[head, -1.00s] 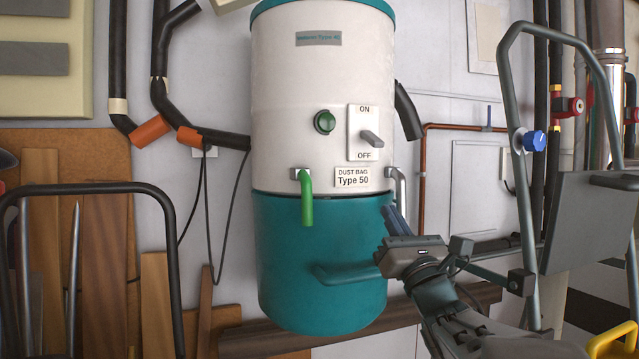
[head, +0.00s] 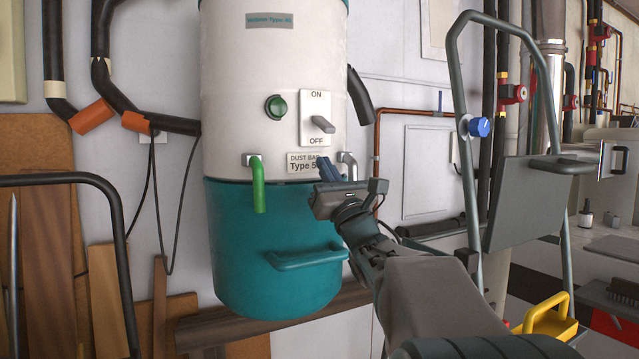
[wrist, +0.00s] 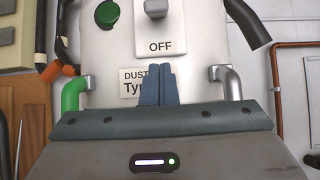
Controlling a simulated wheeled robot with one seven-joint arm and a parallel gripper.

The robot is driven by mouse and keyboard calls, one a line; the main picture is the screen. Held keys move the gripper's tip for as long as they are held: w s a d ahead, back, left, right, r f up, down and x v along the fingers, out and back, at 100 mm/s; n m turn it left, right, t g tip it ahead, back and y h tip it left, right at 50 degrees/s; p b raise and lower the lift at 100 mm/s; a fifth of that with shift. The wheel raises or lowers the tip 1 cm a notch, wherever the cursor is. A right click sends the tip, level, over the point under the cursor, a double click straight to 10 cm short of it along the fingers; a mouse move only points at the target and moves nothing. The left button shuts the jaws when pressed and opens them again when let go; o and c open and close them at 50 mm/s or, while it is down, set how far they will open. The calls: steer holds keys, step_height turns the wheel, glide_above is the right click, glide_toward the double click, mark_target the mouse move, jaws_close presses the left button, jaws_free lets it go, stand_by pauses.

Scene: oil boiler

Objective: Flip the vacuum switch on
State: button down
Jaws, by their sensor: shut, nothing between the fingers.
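The vacuum switch (head: 322,124) is a grey lever on a white plate marked ON above and OFF below. In the head view the lever juts out to the right and slightly down; its exact setting is hard to tell. It also shows at the top of the wrist view (wrist: 156,9), above the OFF label. The plate is on the white and teal vacuum drum (head: 225,110). My gripper (head: 327,168) is shut and empty, pointing up just below the plate, in front of the dust bag label (wrist: 132,80). The fingers (wrist: 158,84) are apart from the lever.
A green light or button (head: 276,107) is left of the switch. A green handle (head: 259,187) and a grey handle (head: 350,168) flank the label. A grey ladder (head: 463,110) stands close on the right. The front of the switch is clear.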

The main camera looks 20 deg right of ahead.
mark_target(324, 124)
steer(key=shift+s+r+p, duration=0.2)
steer(key=shift+r, duration=0.95)
steer(key=shift+s+r+p, duration=0.15)
steer(key=shift+s+r, duration=0.05)
steer(key=shift+r, duration=0.9)
steer(key=shift+a, duration=0.1)
